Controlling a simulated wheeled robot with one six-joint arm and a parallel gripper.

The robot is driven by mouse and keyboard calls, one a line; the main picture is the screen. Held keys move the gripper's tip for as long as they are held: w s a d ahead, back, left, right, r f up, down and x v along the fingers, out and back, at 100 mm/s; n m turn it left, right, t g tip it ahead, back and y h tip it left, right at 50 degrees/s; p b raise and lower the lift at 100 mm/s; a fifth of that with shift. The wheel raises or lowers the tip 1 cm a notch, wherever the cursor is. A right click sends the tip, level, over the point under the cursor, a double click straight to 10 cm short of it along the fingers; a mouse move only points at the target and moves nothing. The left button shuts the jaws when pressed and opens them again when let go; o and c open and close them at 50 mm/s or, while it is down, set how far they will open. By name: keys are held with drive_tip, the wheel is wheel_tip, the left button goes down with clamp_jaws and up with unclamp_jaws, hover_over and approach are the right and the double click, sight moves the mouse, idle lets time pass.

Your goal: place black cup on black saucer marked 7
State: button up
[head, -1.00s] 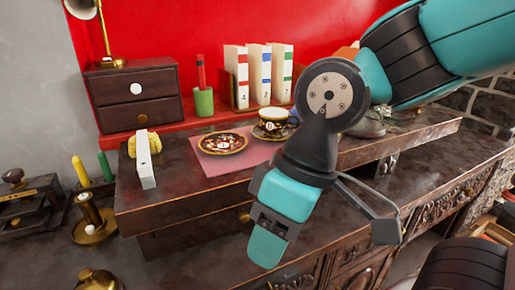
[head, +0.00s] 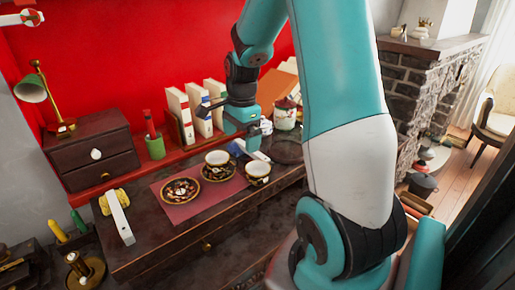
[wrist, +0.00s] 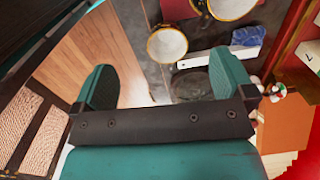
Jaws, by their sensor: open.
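A dark cup with white and gold decoration (head: 257,174) stands at the right of the pink mat (head: 203,207); it also shows in the wrist view (wrist: 167,45). A second similar cup (head: 217,159) appears to sit on a dark saucer at the mat's back; its rim shows at the top of the wrist view (wrist: 232,8). An empty dark patterned saucer (head: 180,191) lies on the mat's left; I cannot read its number. My gripper (head: 247,127) is above the desk behind the right cup. In the wrist view my gripper (wrist: 167,85) is open and empty.
A white and blue block (head: 249,151) lies behind the right cup. A white bar (head: 120,217) lies at left. The desk front is clear.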

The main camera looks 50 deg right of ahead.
drive_tip(key=s+d+m+p, duration=0.2)
drive_tip(key=d+m, duration=0.2)
drive_tip(key=d, duration=0.2)
drive_tip(key=p, duration=0.1)
approach(258, 172)
drive_tip(key=a+f, duration=0.1)
drive_tip(key=s+a+f, duration=0.1)
drive_tip(key=shift+s+a+f, duration=0.15)
drive_tip(key=shift+s+a, duration=0.2)
drive_tip(key=shift+w+d+f+p, duration=0.1)
drive_tip(key=shift+f+p, duration=0.45)
drive_tip(key=shift+f, duration=0.9)
drive_tip(key=shift+w+d+f+p, duration=0.1)
drive_tip(key=shift+f+p, duration=0.4)
drive_tip(key=shift+f, duration=1)
drive_tip(key=c, duration=0.9)
drive_tip(key=shift+o, duration=0.2)
drive_tip(key=shift+r, duration=0.1)
